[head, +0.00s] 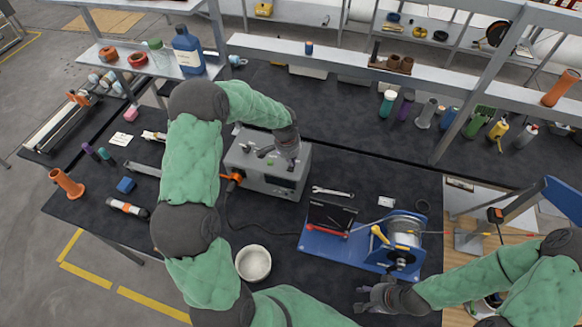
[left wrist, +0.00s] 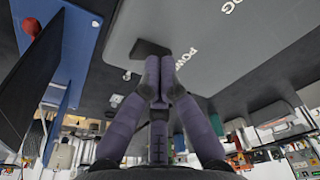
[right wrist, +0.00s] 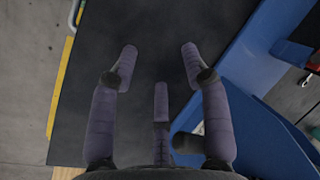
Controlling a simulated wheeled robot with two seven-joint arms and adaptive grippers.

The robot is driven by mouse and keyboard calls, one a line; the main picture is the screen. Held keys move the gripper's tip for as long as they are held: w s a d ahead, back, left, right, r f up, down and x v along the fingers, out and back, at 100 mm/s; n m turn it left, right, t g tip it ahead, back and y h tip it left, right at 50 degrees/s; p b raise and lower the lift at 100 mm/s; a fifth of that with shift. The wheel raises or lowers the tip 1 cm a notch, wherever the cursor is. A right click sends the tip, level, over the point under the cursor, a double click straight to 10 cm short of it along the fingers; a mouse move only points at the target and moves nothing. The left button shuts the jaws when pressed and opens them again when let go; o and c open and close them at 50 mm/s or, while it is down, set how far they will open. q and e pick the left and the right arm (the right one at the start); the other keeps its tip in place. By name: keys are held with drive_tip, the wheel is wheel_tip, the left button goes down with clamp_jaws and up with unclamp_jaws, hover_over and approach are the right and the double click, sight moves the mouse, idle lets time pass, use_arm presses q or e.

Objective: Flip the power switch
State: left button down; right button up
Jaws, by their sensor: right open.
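The grey power box (head: 248,178) stands in the middle of the dark bench. In the left wrist view its grey panel (left wrist: 230,50) carries the word POWER, and a black switch (left wrist: 150,48) sits beside the lettering. My left gripper (head: 264,152) is over the box in the head view. In the left wrist view its fingertips (left wrist: 160,62) are together, just at the lower edge of the switch; I cannot tell whether they touch it. Nothing shows between them. My right gripper (head: 358,297) is open and empty above the bench's front edge; its spread fingers also show in the right wrist view (right wrist: 158,58).
An orange plug (head: 233,178) with a black cable is at the box's left side. A blue base with a wire spool (head: 405,235) stands to the right. A white bowl (head: 253,263) and a wrench (head: 333,192) lie near. Shelf posts rise behind.

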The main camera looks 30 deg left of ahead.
use_arm(q)
drive_tip(key=shift+r+p, duration=1.7)
drive_tip(key=shift+r, duration=1.6)
use_arm(e)
wheel_tip(320, 180, up, 4)
drive_tip(key=shift+f, duration=0.25)
use_arm(q)
drive_tip(key=shift+f, duration=0.1)
use_arm(e)
drive_tip(key=shift+s, duration=0.1)
